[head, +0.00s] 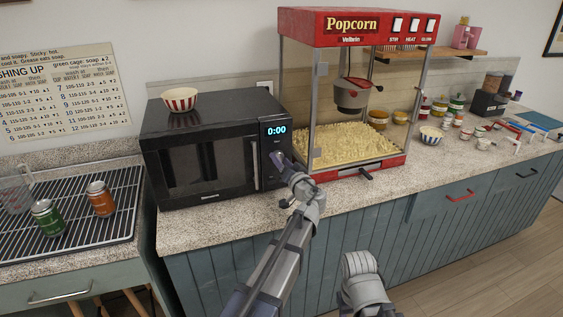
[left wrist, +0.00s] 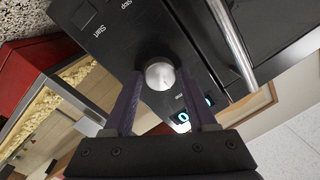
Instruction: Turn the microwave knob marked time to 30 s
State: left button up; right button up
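The black microwave (head: 200,165) stands on the counter with its door closed, and its display (head: 276,131) reads 0:00. In the left wrist view a round silver knob (left wrist: 160,75) sits on the control panel (left wrist: 140,35); its printed label cannot be made out. My left gripper (head: 277,157) is at the panel, below the display, and covers the knob in the head view. In the left wrist view its purple fingers (left wrist: 159,88) are open on either side of the knob, with narrow gaps beside it.
A red popcorn machine (head: 356,100) stands close to the microwave's right side. A striped bowl (head: 180,99) sits on top of the microwave. The vertical door handle (head: 255,165) is just left of the panel. Two cans stand on the drying rack (head: 80,235) at left.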

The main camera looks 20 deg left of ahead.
pick_arm(q)
grip_shut()
jog(key=shift+m, duration=0.3)
jog(key=shift+m+b, duration=0.5)
jog(key=shift+m, duration=2.1)
jog(key=shift+o, duration=2.1)
grip_release()
jog(key=v, duration=0.8)
jog(key=shift+f, duration=0.2)
